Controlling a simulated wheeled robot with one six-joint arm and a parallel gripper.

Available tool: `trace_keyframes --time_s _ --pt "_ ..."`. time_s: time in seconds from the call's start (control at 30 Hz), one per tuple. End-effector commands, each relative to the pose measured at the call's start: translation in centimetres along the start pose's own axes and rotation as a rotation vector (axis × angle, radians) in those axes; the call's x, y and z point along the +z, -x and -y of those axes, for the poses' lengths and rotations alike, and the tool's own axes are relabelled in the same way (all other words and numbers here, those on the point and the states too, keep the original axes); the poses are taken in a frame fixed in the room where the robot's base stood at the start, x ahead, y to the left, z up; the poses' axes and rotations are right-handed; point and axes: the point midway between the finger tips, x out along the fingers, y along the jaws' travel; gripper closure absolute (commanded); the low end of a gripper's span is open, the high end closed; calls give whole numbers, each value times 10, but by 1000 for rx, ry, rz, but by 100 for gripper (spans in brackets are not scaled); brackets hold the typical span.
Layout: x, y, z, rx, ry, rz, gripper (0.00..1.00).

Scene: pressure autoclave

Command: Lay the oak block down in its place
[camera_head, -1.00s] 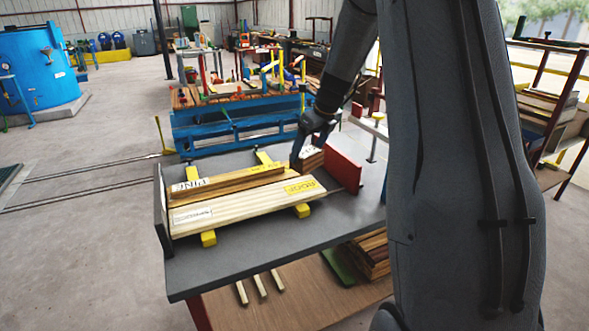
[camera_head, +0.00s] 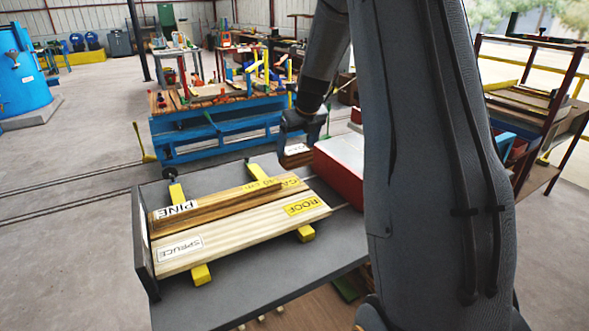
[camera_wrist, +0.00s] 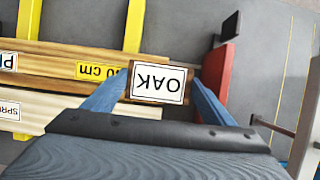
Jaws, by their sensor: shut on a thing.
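The oak block (camera_wrist: 160,83), a short brown block with a white OAK label, is held between the two blue fingers of my gripper (camera_wrist: 160,97) in the wrist view. In the head view my gripper (camera_head: 299,150) is shut on the oak block (camera_head: 297,158) at the right end of the boards. The brown pine board (camera_head: 215,207) and the pale spruce board (camera_head: 235,235) lie side by side on yellow bars. A strip on the pine board reads partly as a length in cm. I cannot tell whether the oak block touches anything beneath it.
A red block with a pale top (camera_head: 343,165) stands just right of the oak block. A dark upright plate (camera_head: 143,240) closes the left end of the grey table (camera_head: 250,292). A yellow bar (camera_head: 176,193) sticks out behind the boards. A blue-framed bench (camera_head: 215,135) stands behind.

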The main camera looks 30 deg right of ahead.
Motion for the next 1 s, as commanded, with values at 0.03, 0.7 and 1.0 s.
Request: trace_keyframes --time_s 0.03,0.7,1.0 --pt "-4 -8 -1 3 -1 -3 51" --pt "-27 -64 2 -1 -3 1 51" --pt "-28 -66 1 -1 -2 0 12"
